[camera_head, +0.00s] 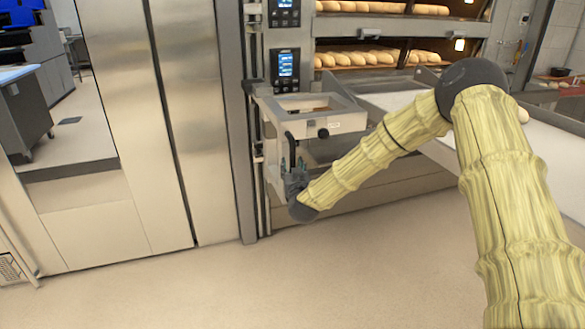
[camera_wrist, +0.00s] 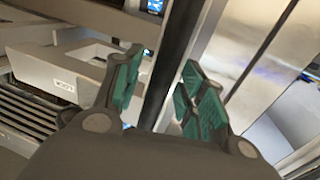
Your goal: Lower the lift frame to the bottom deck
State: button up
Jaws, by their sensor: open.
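The lift frame (camera_head: 345,122) is a pale grey box-like frame on the upright beside the ovens, level with the loading deck below the lower bread deck. A black knob (camera_head: 323,133) sits on its front. A black upright handle (camera_head: 291,148) hangs at its left front. My gripper (camera_head: 294,174) is at the handle's lower part, its fingers open. In the wrist view, a dark bar (camera_wrist: 172,65), which looks like the handle, runs between the green-padded fingers (camera_wrist: 162,68), with gaps showing on both sides. The frame (camera_wrist: 68,72) with a small label shows at left.
Oven decks with loaves (camera_head: 365,58) are behind, with lit control panels (camera_head: 286,65) at their left. A white loader surface (camera_head: 400,100) extends right, behind my arm. Steel cabinet doors (camera_head: 195,110) stand left of the upright. The floor (camera_head: 240,290) in front is clear.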

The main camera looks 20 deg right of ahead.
grip_shut()
dwell(0.3)
notch_tip(320, 180, down, 32)
jog(key=b, duration=1.2)
jog(key=shift+w+d, duration=0.1)
grip_release()
jog(key=shift+f, duration=0.15)
